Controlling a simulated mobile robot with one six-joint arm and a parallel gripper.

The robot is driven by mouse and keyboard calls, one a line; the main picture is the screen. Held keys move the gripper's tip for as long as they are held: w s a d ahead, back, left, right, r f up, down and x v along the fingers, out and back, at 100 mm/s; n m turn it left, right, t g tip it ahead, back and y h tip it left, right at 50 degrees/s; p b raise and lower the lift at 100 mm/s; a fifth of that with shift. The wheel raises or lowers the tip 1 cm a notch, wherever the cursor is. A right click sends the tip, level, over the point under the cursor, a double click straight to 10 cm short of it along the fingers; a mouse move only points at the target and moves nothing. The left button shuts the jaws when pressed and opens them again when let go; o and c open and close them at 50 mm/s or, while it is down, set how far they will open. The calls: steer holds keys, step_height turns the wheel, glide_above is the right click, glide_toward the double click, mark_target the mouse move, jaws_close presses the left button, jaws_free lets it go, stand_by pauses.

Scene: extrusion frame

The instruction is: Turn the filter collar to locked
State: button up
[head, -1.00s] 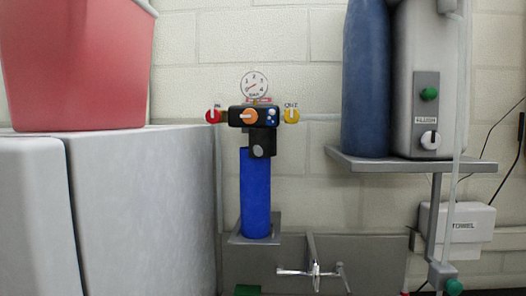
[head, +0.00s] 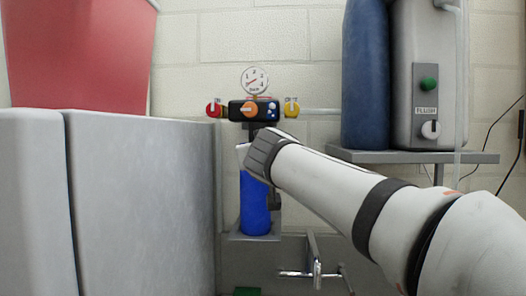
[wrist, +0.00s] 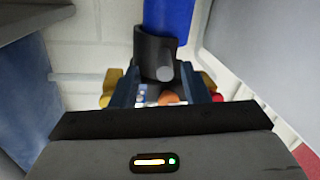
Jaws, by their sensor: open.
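The filter has a blue cylinder (head: 254,212) hanging upright below a black valve head (head: 236,110). In the wrist view the blue cylinder (wrist: 168,18) enters a black collar (wrist: 150,50) with a round grey spot on it. My arm hides most of the collar in the head view. My gripper (wrist: 159,88) is open; its two dark fingers stand left and right of the collar's lower part in the wrist view. I cannot tell whether they touch it. An orange knob (head: 250,109) shows on the valve head. No lock marking is readable.
A red valve (head: 213,109) and a yellow valve (head: 291,109) flank the head, with a gauge (head: 255,80) above. A grey cabinet (head: 140,200) stands close on the left. A shelf (head: 440,157) with a blue tank (head: 366,80) is on the right. A tap (head: 315,272) is below.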

steer(key=w+p, duration=0.1)
steer(key=w, duration=0.1)
steer(key=w+a+p, duration=0.1)
steer(key=w, duration=0.2)
steer(key=w+r+p, duration=0.1)
steer(key=w, duration=0.2)
steer(key=shift+a, duration=0.35)
steer(key=shift+s, duration=0.1)
steer(key=shift+c, duration=0.3)
jaws_close()
